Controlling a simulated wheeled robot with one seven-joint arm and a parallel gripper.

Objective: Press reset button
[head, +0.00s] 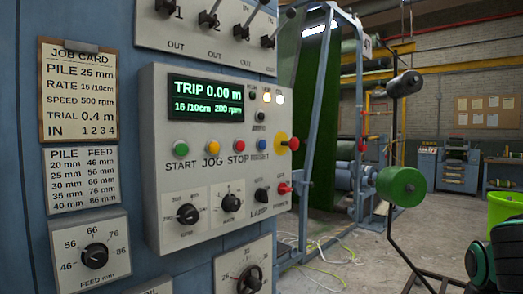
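The blue button (262,144) is on the grey control panel (160,215), right of the red STOP button (241,145). The small label under it appears to read RESET but is blurred. Its cap stands out from the panel face, and nothing touches it. The panel display (206,99) reads TRIP 0.00 m, 16/10cm, 200 rpm. My gripper's fingers do not show. A black and teal rounded part, probably of my arm, shows at the lower right edge, well away from the panel.
A red mushroom knob (294,143) on a yellow disc projects just right of the blue button. Green START (181,148) and yellow JOG (212,147) buttons sit left. A dark stand with a green roll (400,186) rises at right. Cables (325,250) lie on the floor.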

